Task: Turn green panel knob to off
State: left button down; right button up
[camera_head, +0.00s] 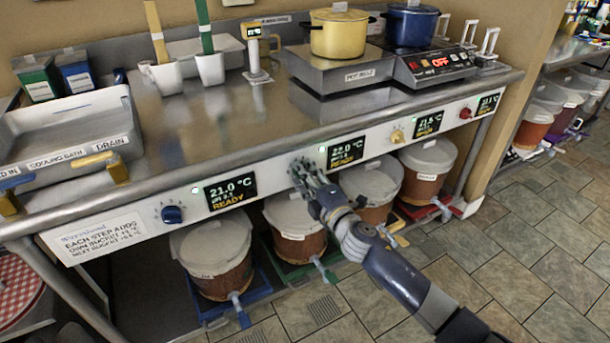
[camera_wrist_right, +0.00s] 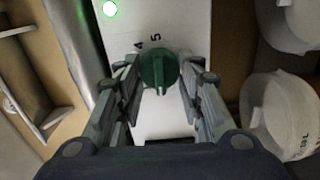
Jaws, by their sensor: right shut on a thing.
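The green panel knob (camera_wrist_right: 158,68) is on the white front panel (camera_wrist_right: 178,20), with the printed numbers 4 and 5 beside it. Its raised grip runs roughly up and down in the right wrist view. My right gripper (camera_head: 300,172) reaches the panel from the lower right and covers most of the knob in the head view. In the wrist view the fingers of my right gripper (camera_wrist_right: 160,82) are on both sides of the knob, shut on it. The off mark is not readable. My left gripper is not in view.
A blue knob (camera_head: 172,214), a yellow knob (camera_head: 397,136) and a red knob (camera_head: 465,113) share the panel. Displays such as the 22.0 °C one (camera_head: 345,152) sit between them. Lidded buckets (camera_head: 214,246) stand below. The tiled floor (camera_head: 480,240) in front is clear.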

jog(key=shift+f+n, duration=0.1)
jog(key=shift+n, duration=0.3)
jog(key=o, duration=1)
jog(key=shift+o, duration=0.2)
jog(key=v, duration=1.2)
